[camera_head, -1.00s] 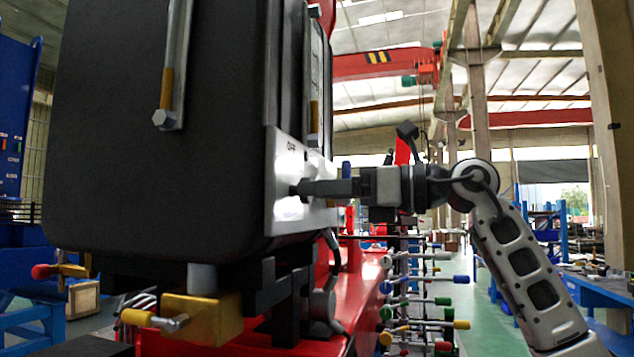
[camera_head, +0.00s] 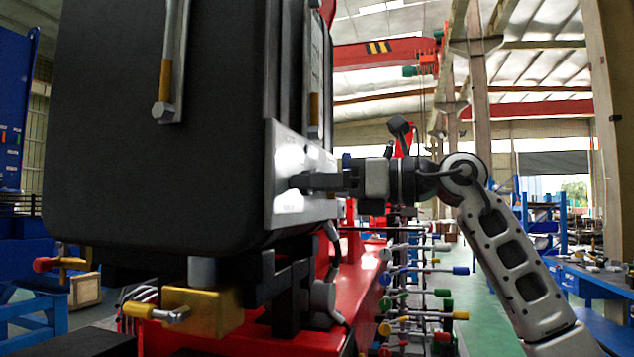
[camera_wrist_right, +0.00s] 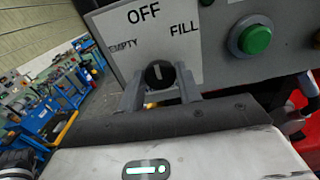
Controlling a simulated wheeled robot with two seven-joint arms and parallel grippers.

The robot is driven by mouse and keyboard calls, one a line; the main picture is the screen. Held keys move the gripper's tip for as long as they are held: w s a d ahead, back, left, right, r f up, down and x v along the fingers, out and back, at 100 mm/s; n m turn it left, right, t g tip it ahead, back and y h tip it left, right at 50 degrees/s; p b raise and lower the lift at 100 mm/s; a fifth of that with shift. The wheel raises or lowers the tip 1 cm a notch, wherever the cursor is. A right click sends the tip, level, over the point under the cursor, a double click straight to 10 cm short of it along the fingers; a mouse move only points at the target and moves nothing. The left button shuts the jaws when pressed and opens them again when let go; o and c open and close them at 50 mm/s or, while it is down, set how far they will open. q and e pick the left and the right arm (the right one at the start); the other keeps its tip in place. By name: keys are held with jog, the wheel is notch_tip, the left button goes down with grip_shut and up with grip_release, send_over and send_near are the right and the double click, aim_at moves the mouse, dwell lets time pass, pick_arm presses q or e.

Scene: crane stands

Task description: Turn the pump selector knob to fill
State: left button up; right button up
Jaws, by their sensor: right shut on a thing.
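The pump selector knob (camera_wrist_right: 159,74) is round and black with a pale pointer line, on a light label plate (camera_wrist_right: 105,25). The plate reads OFF at the top, EMPTY on the left and FILL on the right. The pointer line points roughly up toward OFF. My right gripper (camera_wrist_right: 160,88) is shut on the knob, one grey finger on each side. In the head view the same plate (camera_head: 287,211) is on the side of the big black cabinet, and my right gripper (camera_head: 305,182) reaches it from the right. The fingers hide the knob there. My left gripper is not in view.
A green push button (camera_wrist_right: 254,39) is right of the plate. The black cabinet (camera_head: 160,130) fills the left of the head view. Below it are a yellow block (camera_head: 205,312) and a red base (camera_head: 365,275). Several coloured-tipped levers (camera_head: 420,292) stand beyond.

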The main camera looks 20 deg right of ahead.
pick_arm(q)
jog(key=p, duration=0.2)
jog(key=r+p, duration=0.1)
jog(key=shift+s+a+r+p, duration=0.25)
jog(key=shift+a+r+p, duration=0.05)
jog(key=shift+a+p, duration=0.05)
pick_arm(e)
jog(key=m, duration=0.8)
jog(key=shift+m, duration=0.3)
jog(key=o, duration=0.9)
jog(key=shift+o, duration=0.5)
jog(key=shift+d, duration=0.1)
